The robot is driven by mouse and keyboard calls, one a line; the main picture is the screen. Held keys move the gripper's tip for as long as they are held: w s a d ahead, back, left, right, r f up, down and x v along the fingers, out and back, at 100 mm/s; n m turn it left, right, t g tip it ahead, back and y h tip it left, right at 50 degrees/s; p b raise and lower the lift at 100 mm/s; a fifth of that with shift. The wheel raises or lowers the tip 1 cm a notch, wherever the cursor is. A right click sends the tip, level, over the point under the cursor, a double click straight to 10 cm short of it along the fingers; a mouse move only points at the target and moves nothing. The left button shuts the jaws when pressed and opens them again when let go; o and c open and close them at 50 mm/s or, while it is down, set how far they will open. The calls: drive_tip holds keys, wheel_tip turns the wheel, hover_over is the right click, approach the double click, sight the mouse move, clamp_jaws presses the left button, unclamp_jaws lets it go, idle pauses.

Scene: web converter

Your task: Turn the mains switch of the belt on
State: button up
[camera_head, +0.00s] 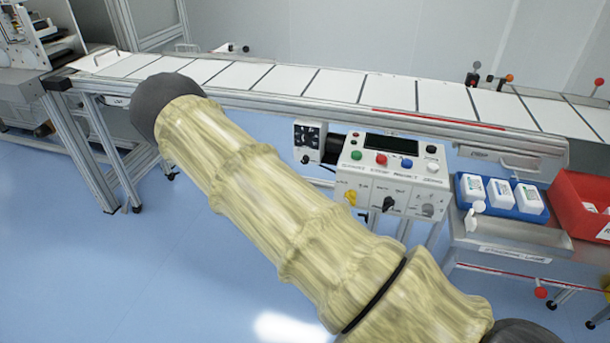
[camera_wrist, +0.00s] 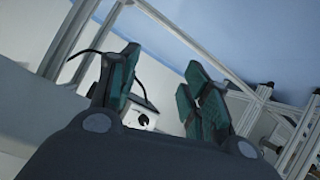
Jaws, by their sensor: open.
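My gripper (camera_wrist: 162,92) is open and empty in the wrist view, its two dark green padded fingers apart. Between and beyond the fingers is a small white box with a round black knob (camera_wrist: 143,120), partly hidden by the left finger and the gripper body. I cannot tell the knob's setting or its exact distance. In the head view the belt (camera_head: 330,85) runs across the back. A control box (camera_head: 372,172) in front of it carries coloured buttons, a yellow knob (camera_head: 350,197) and a black knob (camera_head: 388,204). Its labels are too small to read. My gripper is hidden there.
A smaller box with a black face (camera_head: 307,135) sits left of the control box. A blue tray (camera_head: 512,212) of white bottles and a red bin (camera_head: 566,205) stand at the right. Metal legs (camera_head: 112,150) support the belt. Blue floor is clear at left.

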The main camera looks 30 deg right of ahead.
sight(304, 161)
drive_tip(key=w+d+r+m+t+h+b, duration=0.25)
drive_tip(key=w+r+m+h+b, duration=0.2)
drive_tip(key=w+r, duration=0.75)
drive_tip(key=shift+n+t, duration=0.25)
drive_tip(key=shift+t, duration=0.1)
drive_tip(key=x, duration=0.7)
drive_tip(key=f+x, duration=0.1)
drive_tip(key=x, duration=0.2)
drive_tip(key=shift+w+a+f, duration=0.1)
drive_tip(key=shift+w, duration=0.4)
drive_tip(key=c, duration=1)
